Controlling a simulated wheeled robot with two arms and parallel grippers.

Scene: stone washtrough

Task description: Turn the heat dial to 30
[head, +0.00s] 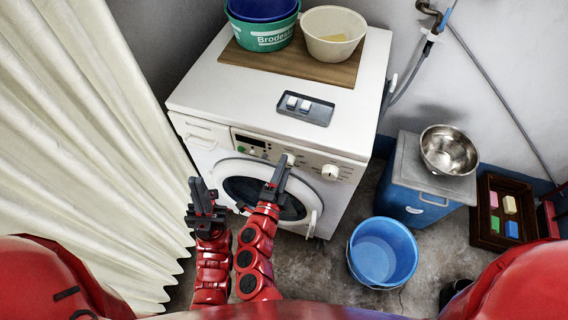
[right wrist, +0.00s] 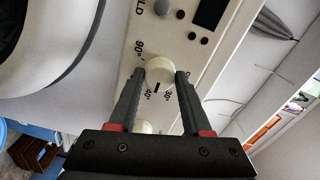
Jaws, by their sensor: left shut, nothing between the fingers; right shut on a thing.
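The heat dial (right wrist: 158,70) is a round cream knob on the washing machine's front panel. In the right wrist view it sits between the fingers of my right gripper (right wrist: 161,75), which is shut on it. Printed marks 90°, 40° and 30° surround it. A short dark mark shows at its lower edge, between 40° and 30°. In the head view my right gripper (head: 284,163) reaches the panel and partly hides the dial (head: 291,158). My left gripper (head: 203,203) is shut and empty, in front of the machine's left side, away from the dial.
A second knob (head: 330,172) is right of the dial. The washing machine (head: 235,92) carries a tray with two white pieces (head: 305,107), and a board with basins (head: 335,30). A blue bucket (head: 382,250) stands on the floor at right. A pale curtain (head: 85,140) hangs at left.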

